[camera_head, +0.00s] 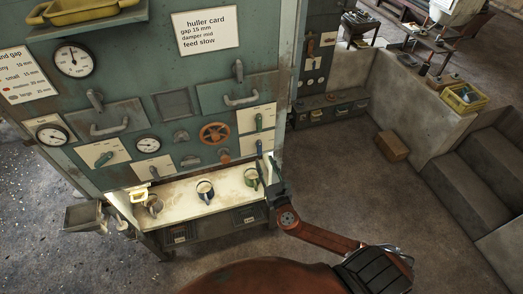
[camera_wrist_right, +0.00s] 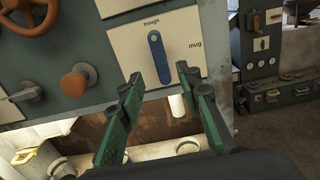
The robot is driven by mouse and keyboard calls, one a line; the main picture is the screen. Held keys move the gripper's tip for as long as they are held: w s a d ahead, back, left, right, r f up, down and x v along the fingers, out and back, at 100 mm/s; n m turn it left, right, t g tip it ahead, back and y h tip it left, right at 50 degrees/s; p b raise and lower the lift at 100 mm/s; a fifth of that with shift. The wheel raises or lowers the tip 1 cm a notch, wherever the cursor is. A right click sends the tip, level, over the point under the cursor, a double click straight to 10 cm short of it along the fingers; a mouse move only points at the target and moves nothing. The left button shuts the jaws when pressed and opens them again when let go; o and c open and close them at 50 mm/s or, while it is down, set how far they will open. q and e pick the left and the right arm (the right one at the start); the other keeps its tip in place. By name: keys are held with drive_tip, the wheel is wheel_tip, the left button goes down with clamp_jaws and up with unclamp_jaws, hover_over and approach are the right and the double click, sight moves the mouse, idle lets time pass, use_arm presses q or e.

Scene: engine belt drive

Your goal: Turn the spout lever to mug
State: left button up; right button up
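The spout lever (camera_wrist_right: 159,58) is a blue handle on a white plate marked "trough" above and "mug" at right. It stands near upright, its upper end toward "trough". In the head view its plate (camera_head: 248,147) is low at the panel's right edge. My right gripper (camera_wrist_right: 158,78) is open and empty, its green fingers spread just below and in front of the lever; contact is not clear. In the head view the right gripper (camera_head: 271,172) is beside the panel's right edge, partly hidden. Mugs (camera_head: 205,191) stand on the lit shelf (camera_head: 178,196) below. My left gripper is not in view.
An orange knob (camera_wrist_right: 77,80) and a handwheel (camera_head: 214,133) stick out left of the lever. Drawer handles (camera_head: 240,99) and gauges (camera_head: 73,60) cover the panel. A grey tray (camera_head: 83,216) juts out at left. Open floor (camera_head: 345,185) lies to the right.

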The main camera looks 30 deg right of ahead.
sight(260, 150)
drive_tip(key=x, duration=0.6)
drive_tip(key=shift+w+d, duration=0.15)
drive_tip(key=shift+c, duration=0.7)
clamp_jaws()
